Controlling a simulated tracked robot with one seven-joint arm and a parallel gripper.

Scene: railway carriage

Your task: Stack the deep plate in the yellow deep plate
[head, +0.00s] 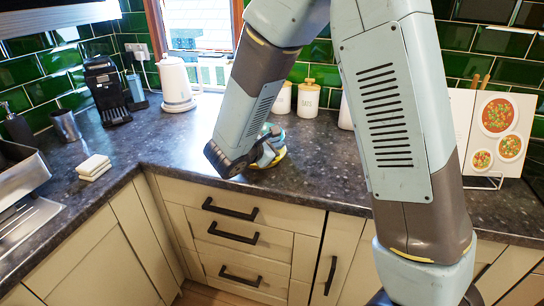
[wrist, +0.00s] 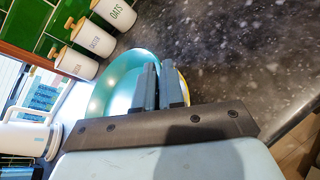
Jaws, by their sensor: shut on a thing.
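The deep plate (wrist: 112,82) is teal and glossy, and fills the middle of the wrist view. My gripper (wrist: 160,68) is shut on its rim, with the two fingers close together. The yellow deep plate (wrist: 184,88) shows only as a thin yellow edge beside the right finger. In the head view, my gripper (head: 268,146) is low over the counter, largely hidden by my arm. A yellow strip of the yellow deep plate (head: 277,161) shows below the teal one there. I cannot tell whether the teal plate rests in it or is held just above.
White canisters (head: 308,100) stand behind the plates by the green wall. A white kettle (head: 177,84) and black coffee machine (head: 105,88) stand back left. A cookbook on a stand (head: 491,135) is at right. The dark counter (head: 165,137) is clear left of the plates.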

